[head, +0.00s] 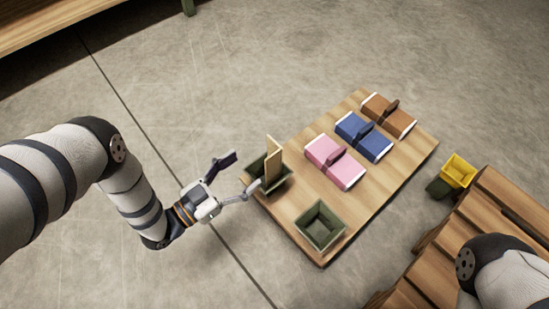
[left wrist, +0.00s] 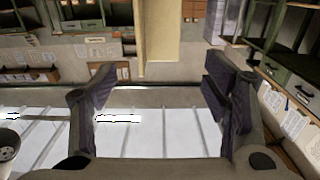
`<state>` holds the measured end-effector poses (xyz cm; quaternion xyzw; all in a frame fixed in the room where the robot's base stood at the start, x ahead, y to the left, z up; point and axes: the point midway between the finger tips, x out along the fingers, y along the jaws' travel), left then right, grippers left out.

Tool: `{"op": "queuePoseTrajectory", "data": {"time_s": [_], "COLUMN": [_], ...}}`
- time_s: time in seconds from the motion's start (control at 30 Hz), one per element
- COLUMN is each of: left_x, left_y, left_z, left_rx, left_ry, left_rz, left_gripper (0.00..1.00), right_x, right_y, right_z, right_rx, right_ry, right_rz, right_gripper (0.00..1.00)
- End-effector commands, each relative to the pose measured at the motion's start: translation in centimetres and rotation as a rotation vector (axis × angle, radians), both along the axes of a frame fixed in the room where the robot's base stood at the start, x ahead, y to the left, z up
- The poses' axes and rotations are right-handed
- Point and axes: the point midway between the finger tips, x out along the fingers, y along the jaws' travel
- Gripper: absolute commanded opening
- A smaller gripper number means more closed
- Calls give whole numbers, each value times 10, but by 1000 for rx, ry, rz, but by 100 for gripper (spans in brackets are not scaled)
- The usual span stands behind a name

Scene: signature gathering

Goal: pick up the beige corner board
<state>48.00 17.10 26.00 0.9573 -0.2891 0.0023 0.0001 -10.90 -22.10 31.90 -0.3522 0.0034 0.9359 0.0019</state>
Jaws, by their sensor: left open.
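The beige corner board (head: 274,158) stands upright in a dark green open box (head: 283,182) at the left corner of the low wooden table. Its lower end is hidden inside the box. My left gripper (head: 244,171) is open, with its fingers spread just left of the board. In the left wrist view the board (left wrist: 160,30) comes in from the top edge, between the lines of the spread fingers (left wrist: 158,82). Nothing is held between them. My right gripper is out of view; only part of my right arm shows at the lower right.
The wooden table (head: 385,183) also bears a second green box (head: 320,226), empty, and pink (head: 334,162), blue (head: 363,137) and brown (head: 388,115) book-like items with dark pieces on top. Yellow bin (head: 459,170) and slatted wood (head: 480,225) stand right. Floor beyond is clear.

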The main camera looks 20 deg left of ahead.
Motion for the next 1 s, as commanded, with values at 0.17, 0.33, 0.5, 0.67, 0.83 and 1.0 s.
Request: {"op": "queuePoseTrajectory", "data": {"time_s": [0.17, 0.33, 0.5, 0.67, 0.83, 1.0], "left_x": [30, 51, 76, 82, 82, 81], "left_y": [-20, -32, -48, -52, -51, -51], "left_z": [-3, 0, 1, 3, 3, 3], "left_rx": [0, 0, 0, 1, 1, 1], "left_ry": [2, 1, 4, 4, 4, 4], "left_rz": [0, 1, 0, 1, 1, 1], "left_gripper": [69, 69, 69, 69, 58, 19], "right_x": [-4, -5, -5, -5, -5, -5], "right_y": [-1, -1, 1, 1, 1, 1], "right_z": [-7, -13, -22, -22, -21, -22], "right_rx": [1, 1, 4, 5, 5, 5], "right_ry": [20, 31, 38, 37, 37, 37], "right_rz": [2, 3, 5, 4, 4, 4], "right_gripper": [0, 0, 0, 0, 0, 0]}}
